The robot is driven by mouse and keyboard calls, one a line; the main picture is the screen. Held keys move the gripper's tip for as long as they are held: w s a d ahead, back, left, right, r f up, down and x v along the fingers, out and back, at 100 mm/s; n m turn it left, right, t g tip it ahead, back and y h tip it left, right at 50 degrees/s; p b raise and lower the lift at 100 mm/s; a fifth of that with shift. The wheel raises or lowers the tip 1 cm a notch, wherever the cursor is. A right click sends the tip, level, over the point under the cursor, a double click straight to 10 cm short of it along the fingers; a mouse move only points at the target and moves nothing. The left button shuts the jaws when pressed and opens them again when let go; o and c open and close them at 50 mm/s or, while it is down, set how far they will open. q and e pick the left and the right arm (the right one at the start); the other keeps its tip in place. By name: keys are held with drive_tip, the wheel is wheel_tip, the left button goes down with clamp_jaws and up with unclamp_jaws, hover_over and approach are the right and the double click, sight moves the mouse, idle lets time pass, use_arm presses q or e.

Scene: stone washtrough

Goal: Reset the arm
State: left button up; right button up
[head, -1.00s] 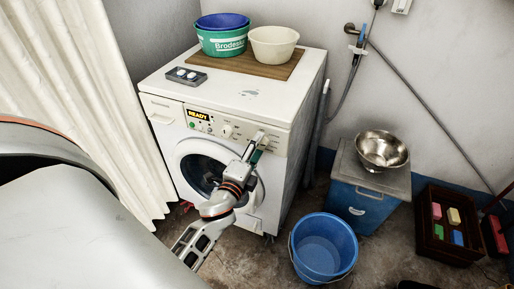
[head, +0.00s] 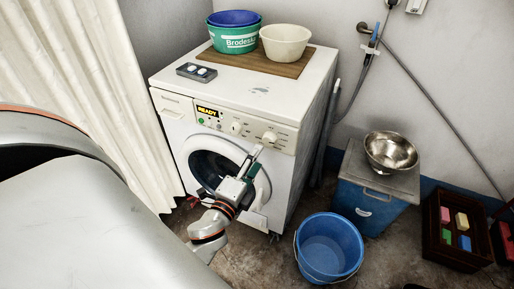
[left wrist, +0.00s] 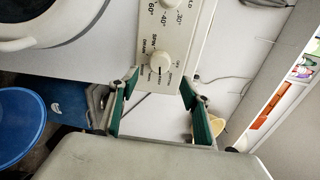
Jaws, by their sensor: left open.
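My left gripper (head: 247,163) is in front of the washing machine (head: 285,180), near the right side of its round door (head: 215,165). In the left wrist view its two green-padded fingers (left wrist: 160,95) are spread apart with nothing between them. A cream program knob (left wrist: 160,62) shows beyond the fingertips, apart from them. In the head view that knob (head: 270,138) is on the right of the front panel, above the gripper. The display (head: 207,111) reads READY. My right gripper is not in view.
A blue bucket (head: 328,247) stands on the floor right of the machine. Behind it is a blue box (head: 366,205) with a steel bowl (head: 390,152) on its lid. A dark crate (head: 440,235) is at the right. Basins (head: 286,42) stand on the machine's top.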

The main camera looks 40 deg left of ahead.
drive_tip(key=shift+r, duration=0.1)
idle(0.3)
use_arm(q)
drive_tip(key=s+d+f+n+g+h+p, duration=0.6)
drive_tip(key=s+d+f+n, duration=0.5)
drive_tip(key=s+d+f, duration=0.2)
drive_tip(key=s+d+g+p, duration=0.1)
drive_tip(key=s+d, duration=0.1)
drive_tip(key=s, duration=0.2)
drive_tip(key=shift+d+f+n+h, duration=0.3)
drive_tip(key=shift+f, duration=0.05)
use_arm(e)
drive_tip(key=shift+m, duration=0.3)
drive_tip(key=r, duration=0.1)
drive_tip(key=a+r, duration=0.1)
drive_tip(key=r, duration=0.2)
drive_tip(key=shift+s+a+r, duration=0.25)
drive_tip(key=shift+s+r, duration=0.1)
